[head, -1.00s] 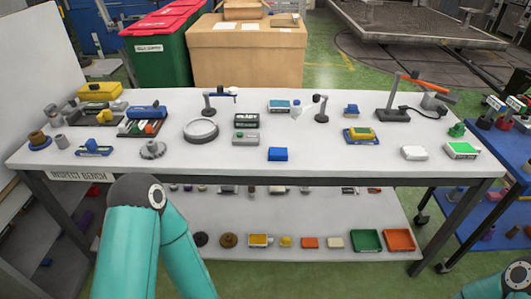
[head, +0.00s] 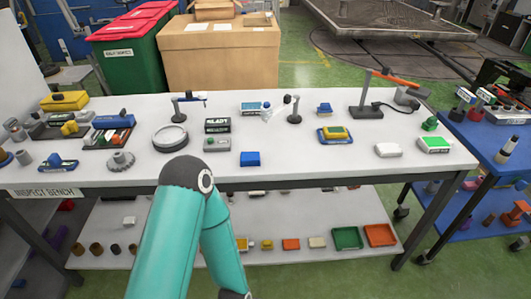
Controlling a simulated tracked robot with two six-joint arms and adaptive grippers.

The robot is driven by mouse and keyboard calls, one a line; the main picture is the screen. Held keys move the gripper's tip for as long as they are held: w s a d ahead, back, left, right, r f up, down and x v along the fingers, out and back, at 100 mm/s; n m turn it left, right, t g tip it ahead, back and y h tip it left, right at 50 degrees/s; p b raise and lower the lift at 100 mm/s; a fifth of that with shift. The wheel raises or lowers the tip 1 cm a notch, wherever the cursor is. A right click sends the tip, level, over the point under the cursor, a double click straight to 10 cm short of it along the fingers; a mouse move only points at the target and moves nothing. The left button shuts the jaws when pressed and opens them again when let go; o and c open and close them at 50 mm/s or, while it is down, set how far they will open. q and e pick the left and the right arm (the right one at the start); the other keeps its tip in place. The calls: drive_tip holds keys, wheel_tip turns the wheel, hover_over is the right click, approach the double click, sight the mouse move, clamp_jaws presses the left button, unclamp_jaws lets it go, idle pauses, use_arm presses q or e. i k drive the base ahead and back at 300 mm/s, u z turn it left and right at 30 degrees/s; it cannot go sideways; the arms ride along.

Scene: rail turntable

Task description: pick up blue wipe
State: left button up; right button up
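A smaller blue item (head: 324,109) stands farther back. A blue-topped box (head: 253,108) with a crumpled pale sheet (head: 272,114) beside it is also at the back; I cannot tell which the wipe is for certain. Neither gripper is in the head view. Only teal links of one of my arms show at the bottom, in front of the bench edge.
A round magnifier-like ring (head: 170,138), a grey-green box (head: 217,145) and a yellow-and-blue item (head: 334,135) are around the block. A lamp stand (head: 366,106) is at the back right. A blue cart (head: 490,140) stands to the right. The lower shelf holds coloured trays (head: 346,238).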

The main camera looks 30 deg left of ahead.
sight(247, 158)
drive_tip(key=z, duration=0.05)
drive_tip(key=i, duration=0.9)
drive_tip(key=u, duration=0.65)
